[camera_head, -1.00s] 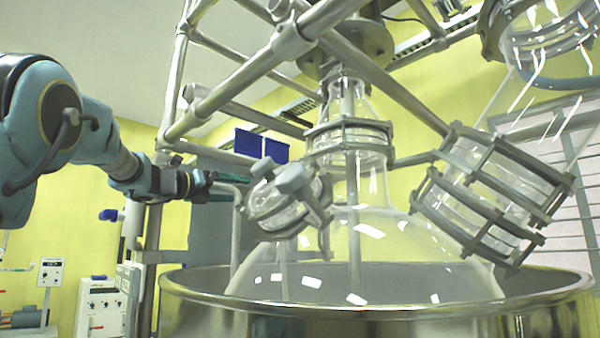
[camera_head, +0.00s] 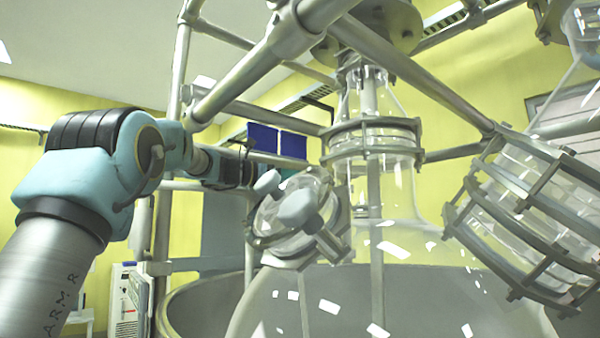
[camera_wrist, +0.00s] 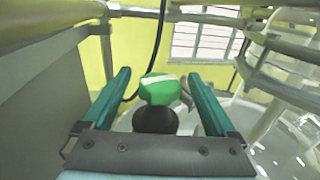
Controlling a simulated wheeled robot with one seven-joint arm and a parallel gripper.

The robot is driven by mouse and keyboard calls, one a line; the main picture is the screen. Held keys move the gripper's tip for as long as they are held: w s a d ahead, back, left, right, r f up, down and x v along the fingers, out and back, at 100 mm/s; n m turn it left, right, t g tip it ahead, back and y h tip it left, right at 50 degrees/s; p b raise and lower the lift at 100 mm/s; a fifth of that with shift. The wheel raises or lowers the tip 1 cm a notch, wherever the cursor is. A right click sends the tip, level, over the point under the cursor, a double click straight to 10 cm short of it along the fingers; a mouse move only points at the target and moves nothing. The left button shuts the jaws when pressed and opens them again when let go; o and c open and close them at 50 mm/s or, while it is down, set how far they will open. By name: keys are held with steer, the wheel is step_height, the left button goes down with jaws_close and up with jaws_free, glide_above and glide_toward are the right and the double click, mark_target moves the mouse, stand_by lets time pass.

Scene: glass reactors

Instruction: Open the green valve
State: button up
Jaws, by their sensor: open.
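The green valve (camera_wrist: 158,89) shows in the wrist view as a rounded green handle with a pale stripe, above a dark round base. My gripper (camera_wrist: 160,74) is open, with one teal finger on each side of the handle. Gaps show between the handle and both fingers, so it is not gripped. In the head view my gripper end (camera_head: 240,172) is behind the grey knobs of a side port, and its fingers are mostly hidden. I cannot make out the green valve there.
The glass reactor (camera_head: 400,240) sits in a metal vessel (camera_head: 190,300). A flanged side port (camera_head: 300,215) is close in front of my gripper. Metal frame bars (camera_head: 235,90) cross above it. A grey panel (camera_wrist: 45,90) is at left in the wrist view.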

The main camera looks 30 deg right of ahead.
steer(key=shift+d, duration=0.5)
steer(key=c, duration=1.4)
steer(key=t+b, duration=0.1)
steer(key=n+t+b, duration=0.1)
steer(key=b, duration=0.1)
steer(key=shift+s+f, duration=0.15)
steer(key=shift+f, duration=0.1)
steer(key=shift+n+t+b, duration=0.8)
steer(key=shift+t, duration=0.2)
steer(key=shift+r+n+t+y, duration=0.25)
steer(key=shift+n+t+y, duration=0.05)
steer(key=shift+t, duration=0.2)
